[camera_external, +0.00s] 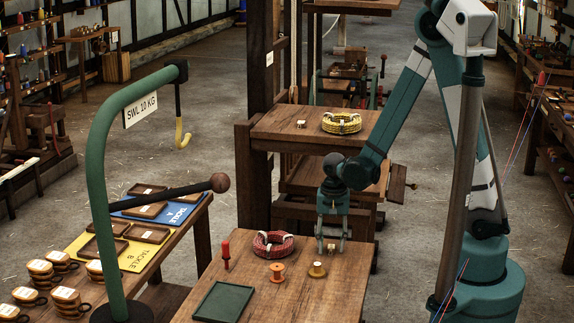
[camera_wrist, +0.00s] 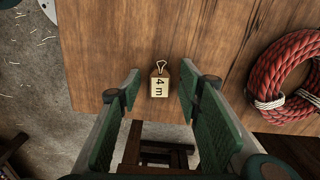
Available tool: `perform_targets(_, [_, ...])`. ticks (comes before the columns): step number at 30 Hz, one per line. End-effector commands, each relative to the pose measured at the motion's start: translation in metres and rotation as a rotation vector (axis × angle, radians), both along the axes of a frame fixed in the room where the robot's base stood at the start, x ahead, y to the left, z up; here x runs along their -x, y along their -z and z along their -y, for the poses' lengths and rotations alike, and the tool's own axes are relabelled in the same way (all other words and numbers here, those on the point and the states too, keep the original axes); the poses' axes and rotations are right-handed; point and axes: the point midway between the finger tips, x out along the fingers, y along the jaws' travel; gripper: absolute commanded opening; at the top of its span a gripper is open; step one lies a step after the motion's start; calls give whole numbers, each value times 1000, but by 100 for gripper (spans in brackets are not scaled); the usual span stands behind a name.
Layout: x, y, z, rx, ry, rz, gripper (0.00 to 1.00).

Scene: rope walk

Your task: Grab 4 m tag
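The 4 m tag (camera_wrist: 159,86) is a small pale tag with a wire loop at its top, lying on the wooden bench (camera_wrist: 215,30) near its edge in the wrist view. My gripper (camera_wrist: 160,76) is open, with one green-padded finger on each side of the tag and a gap on both sides. In the external view my gripper (camera_external: 331,247) points down at the back right of the bench. Contact with the tag does not show. A red rope coil (camera_external: 273,252) lies left of my gripper; it is at the right in the wrist view (camera_wrist: 262,82).
On the bench stand a red-handled tool (camera_external: 226,262), an orange spool (camera_external: 277,274), a brass-coloured piece (camera_external: 317,271) and a green tray (camera_external: 223,303). A green hook stand (camera_external: 97,190) rises at the left. Behind, a shelf (camera_external: 285,120) holds a yellow rope coil (camera_external: 341,123).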

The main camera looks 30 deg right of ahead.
Motion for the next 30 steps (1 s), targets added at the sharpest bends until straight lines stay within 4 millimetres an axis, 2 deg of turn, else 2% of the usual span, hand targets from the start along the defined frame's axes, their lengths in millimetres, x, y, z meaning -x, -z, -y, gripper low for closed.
perform_targets(4, [0,0,0,0,0,0,35])
perform_targets(9, [0,0,0,0,0,0,13])
perform_targets(23, [0,-2,0,0,0,0,12])
perform_targets(30, [0,-14,0,0,0,0,12])
